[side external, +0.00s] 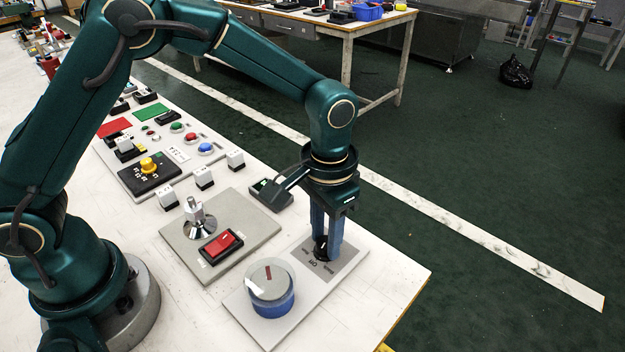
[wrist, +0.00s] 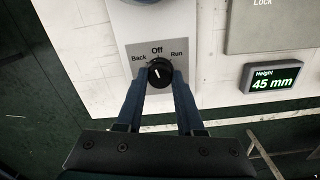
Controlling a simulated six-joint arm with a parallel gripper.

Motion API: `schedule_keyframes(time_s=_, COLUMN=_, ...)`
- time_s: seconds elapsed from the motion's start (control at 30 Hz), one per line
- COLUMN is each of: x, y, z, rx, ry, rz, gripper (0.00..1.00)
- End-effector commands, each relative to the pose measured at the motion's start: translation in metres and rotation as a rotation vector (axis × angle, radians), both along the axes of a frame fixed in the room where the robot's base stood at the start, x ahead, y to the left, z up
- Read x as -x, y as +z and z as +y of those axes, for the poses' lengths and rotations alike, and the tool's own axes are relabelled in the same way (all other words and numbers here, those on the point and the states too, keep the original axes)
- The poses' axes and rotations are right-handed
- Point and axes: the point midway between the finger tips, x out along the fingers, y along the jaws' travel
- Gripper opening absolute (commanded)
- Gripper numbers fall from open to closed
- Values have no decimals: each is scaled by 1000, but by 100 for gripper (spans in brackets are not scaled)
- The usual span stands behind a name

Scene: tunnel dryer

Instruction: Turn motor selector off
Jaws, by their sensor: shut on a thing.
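The motor selector is a round black knob (wrist: 160,72) on a grey label plate (wrist: 136,50) marked Back, Off and Run. It also shows in the side external view (side external: 321,248), partly behind a finger. A short white mark on the knob points roughly up toward Off in the wrist view; its exact angle is hard to read. My gripper (wrist: 161,78) is shut on the knob, one blue finger on each side. In the side external view my gripper (side external: 327,242) points straight down over the plate.
A blue-sided round unit with a grey top (side external: 270,286) stands beside the knob on the same white panel. A red rocker switch (side external: 221,246) and chrome toggle (side external: 197,214) sit left. A height display (wrist: 274,79) reads 45 mm. The table's edge is close by.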

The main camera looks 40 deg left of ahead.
Motion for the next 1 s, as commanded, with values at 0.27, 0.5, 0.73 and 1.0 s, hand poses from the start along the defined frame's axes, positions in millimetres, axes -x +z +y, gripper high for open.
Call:
schedule_keyframes(time_s=0.27, x=-1, y=1, z=0, rx=1, ry=-172, rz=-2, gripper=0)
schedule_keyframes(time_s=0.5, x=-1, y=1, z=0, rx=1, ry=-247, rz=-2, gripper=0)
schedule_keyframes(time_s=0.73, x=-1, y=1, z=0, rx=1, ry=-266, rz=-3, gripper=0)
schedule_keyframes(time_s=1.0, x=-1, y=1, z=0, rx=1, ry=-266, rz=-3, gripper=0)
